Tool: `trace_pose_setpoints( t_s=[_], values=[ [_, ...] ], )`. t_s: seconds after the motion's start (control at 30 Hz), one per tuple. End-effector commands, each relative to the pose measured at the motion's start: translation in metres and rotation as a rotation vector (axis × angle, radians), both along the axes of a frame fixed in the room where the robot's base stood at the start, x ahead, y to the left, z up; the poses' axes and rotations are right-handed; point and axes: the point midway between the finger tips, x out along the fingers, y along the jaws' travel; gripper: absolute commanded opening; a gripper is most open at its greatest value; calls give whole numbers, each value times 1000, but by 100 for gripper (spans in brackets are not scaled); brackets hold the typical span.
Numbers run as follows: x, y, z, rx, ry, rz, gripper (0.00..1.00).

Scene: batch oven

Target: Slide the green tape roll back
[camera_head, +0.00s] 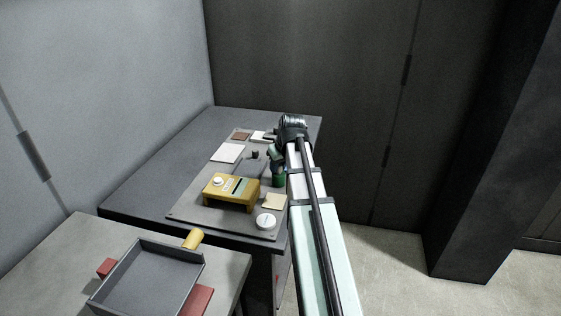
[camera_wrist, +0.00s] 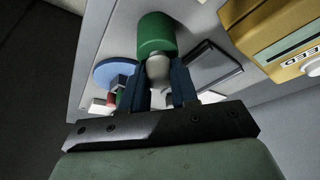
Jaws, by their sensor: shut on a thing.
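The green tape roll (camera_wrist: 157,35) shows in the wrist view as a green cylinder just beyond my fingertips, with a pale rounded part at its near end. My gripper (camera_wrist: 160,69) is shut, with its blue fingers on either side of that pale part. In the head view the green roll (camera_head: 279,181) is on the right side of the grey board (camera_head: 190,212), below my gripper (camera_head: 277,164) and partly hidden by it. Whether the roll touches the board cannot be told.
A yellow device (camera_head: 232,192) stands left of the roll, close by. A pale yellow pad (camera_head: 272,201) and white round piece (camera_head: 266,221) lie in front. White card (camera_head: 227,153) and brown square (camera_head: 241,136) lie behind left. A grey tray (camera_head: 150,280) sits on the front-left table.

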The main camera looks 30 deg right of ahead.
Motion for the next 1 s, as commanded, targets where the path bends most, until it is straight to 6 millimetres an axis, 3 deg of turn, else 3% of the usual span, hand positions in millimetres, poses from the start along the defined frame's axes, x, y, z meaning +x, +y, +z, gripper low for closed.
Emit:
trace_pose_setpoints(
  t_s=[0.03,0.3,0.33,0.57,1.0],
  values=[
    [-8,7,-1,1,2,0,0],
    [-8,8,-1,4,6,2,0],
    [-9,8,-1,4,6,2,30],
    [-8,8,-1,3,4,1,52],
    [-10,6,9,0,0,0,54]
  ],
)
